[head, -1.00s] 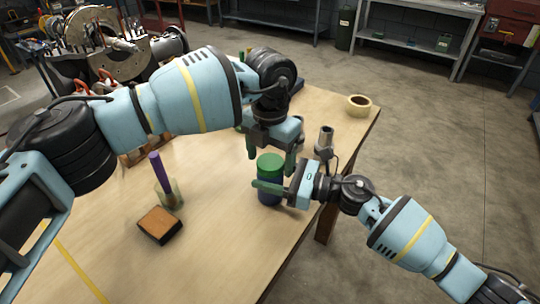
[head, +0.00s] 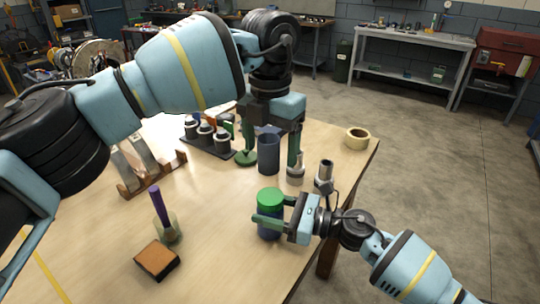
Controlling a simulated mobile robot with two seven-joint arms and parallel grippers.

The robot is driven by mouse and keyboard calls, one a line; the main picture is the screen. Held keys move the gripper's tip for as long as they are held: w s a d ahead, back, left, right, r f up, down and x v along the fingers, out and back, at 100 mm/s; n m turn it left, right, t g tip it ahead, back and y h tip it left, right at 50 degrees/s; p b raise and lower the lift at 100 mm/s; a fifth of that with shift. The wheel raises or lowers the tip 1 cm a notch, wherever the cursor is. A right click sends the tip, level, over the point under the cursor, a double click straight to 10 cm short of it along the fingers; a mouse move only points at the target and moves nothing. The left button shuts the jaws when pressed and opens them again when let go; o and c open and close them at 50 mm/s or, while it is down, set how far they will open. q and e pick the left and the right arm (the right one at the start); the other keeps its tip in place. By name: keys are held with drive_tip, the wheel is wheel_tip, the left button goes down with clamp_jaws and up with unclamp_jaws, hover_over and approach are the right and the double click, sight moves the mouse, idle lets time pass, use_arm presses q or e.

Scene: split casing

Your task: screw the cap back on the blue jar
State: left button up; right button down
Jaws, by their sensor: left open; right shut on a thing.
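The blue jar (head: 269,231) stands upright near the table's right edge. The green cap (head: 270,196) sits on top of it and looks level; how tightly it is screwed on cannot be told. My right gripper (head: 270,221) is shut around the jar's body from the right, below the cap, and hides part of it. My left gripper (head: 269,158) is open, with its fingers pointing down, above and apart from the cap. Nothing is seen held between its fingers; a dark cylinder (head: 268,155) shows behind the gap.
A grey metal piece (head: 324,175) stands close behind my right gripper. A tape roll (head: 358,138) lies at the far corner. A purple stick in a glass (head: 162,212), a brown block (head: 157,259) and a wooden rack (head: 150,178) are to the left. The front middle table is clear.

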drive_tip(key=shift+c, duration=2.2)
unclamp_jaws()
drive_tip(key=b+v, duration=0.1)
drive_tip(key=v, duration=0.5)
drive_tip(key=shift+s+d+f, duration=0.1)
drive_tip(key=shift+d+f, duration=0.05)
drive_tip(key=shift+d, duration=0.1)
use_arm(q)
drive_tip(key=f, duration=0.3)
drive_tip(key=shift+w+f, duration=0.25)
drive_tip(key=shift+f, duration=0.05)
use_arm(e)
drive_tip(key=shift+s+d, duration=0.2)
drive_tip(key=shift+d, duration=0.4)
